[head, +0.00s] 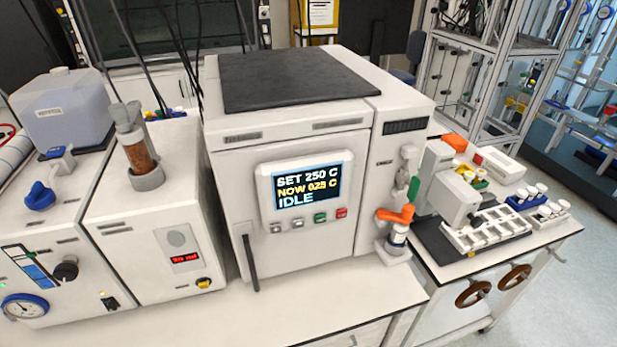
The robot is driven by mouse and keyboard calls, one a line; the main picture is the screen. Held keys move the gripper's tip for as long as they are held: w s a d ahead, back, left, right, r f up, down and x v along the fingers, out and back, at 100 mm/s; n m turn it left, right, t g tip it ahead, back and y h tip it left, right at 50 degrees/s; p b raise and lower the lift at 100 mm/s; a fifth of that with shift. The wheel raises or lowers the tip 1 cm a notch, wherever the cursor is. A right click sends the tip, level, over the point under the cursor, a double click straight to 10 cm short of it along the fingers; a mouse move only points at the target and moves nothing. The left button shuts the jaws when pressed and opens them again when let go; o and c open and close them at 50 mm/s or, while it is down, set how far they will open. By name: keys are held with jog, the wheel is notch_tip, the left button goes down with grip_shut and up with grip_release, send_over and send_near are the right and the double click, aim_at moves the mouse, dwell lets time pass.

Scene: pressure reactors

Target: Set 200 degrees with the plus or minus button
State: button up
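A white reactor oven (290,160) stands on the bench in the middle of the head view. Its display (307,186) reads SET 250 C, NOW 025 C (the last digits are slightly unclear) and IDLE. Below the display is a row of small buttons: two grey ones (276,228) and (298,223) at the left, a green one (320,218) and a red one (341,213) at the right. The marks on the grey buttons are too small to read surely. The door handle (250,262) is a dark vertical bar at lower left. My gripper is not in view.
White units with a gauge (25,307) and a blue knob (40,196) stand at left. The bench front (300,310) before the oven is clear.

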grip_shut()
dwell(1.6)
